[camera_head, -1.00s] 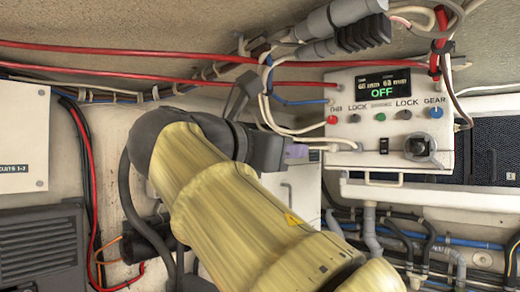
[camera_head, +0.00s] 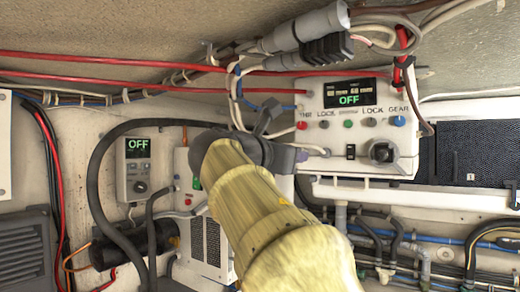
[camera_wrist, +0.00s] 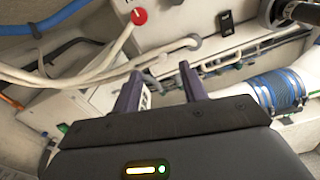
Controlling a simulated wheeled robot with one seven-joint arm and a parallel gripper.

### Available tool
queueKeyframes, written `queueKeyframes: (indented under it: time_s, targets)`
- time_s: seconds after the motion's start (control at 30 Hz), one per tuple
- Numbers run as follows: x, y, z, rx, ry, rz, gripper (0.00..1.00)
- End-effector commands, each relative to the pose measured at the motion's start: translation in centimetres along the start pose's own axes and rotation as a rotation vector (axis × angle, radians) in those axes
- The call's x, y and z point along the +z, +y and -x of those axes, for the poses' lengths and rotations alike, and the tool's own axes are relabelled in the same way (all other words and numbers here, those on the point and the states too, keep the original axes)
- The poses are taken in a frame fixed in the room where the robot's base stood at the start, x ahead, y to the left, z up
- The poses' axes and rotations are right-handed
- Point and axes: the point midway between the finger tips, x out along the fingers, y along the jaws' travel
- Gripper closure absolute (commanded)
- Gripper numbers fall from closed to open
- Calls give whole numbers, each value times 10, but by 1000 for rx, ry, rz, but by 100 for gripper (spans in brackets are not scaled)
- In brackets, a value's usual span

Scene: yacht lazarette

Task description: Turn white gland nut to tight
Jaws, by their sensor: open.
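The white control box (camera_head: 350,130) hangs at upper right in the head view, its display reading OFF. A white cable fitting (camera_head: 317,150), apparently the white gland nut, juts from the box's lower left side. In the wrist view a pale fitting (camera_wrist: 157,62) on a white cable shows just beyond my fingertips, close to the box's lower edge. My gripper (camera_wrist: 158,72) is open, with two dark purple fingers apart and nothing clearly between them. In the head view my gripper (camera_head: 302,155) is small and partly hidden by my wrist, beside the box's lower left corner.
White and blue cables (camera_wrist: 75,70) run close to the left of my gripper. Red cables (camera_head: 150,77) cross above. A second white box (camera_head: 138,165) showing OFF is at left. Pipes and hoses (camera_head: 400,245) fill the lower right. A blue-banded hose (camera_wrist: 275,90) is at right in the wrist view.

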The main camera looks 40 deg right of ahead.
Motion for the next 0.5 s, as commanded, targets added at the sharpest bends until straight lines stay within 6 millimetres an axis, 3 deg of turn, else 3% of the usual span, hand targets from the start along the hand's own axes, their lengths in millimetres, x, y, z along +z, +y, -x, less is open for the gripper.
queueKeyframes:
  time_s: [0.2,0.5]
  targets:
    - [2,1,-36,-1,1,1,57]
    - [0,1,-51,2,0,-1,57]
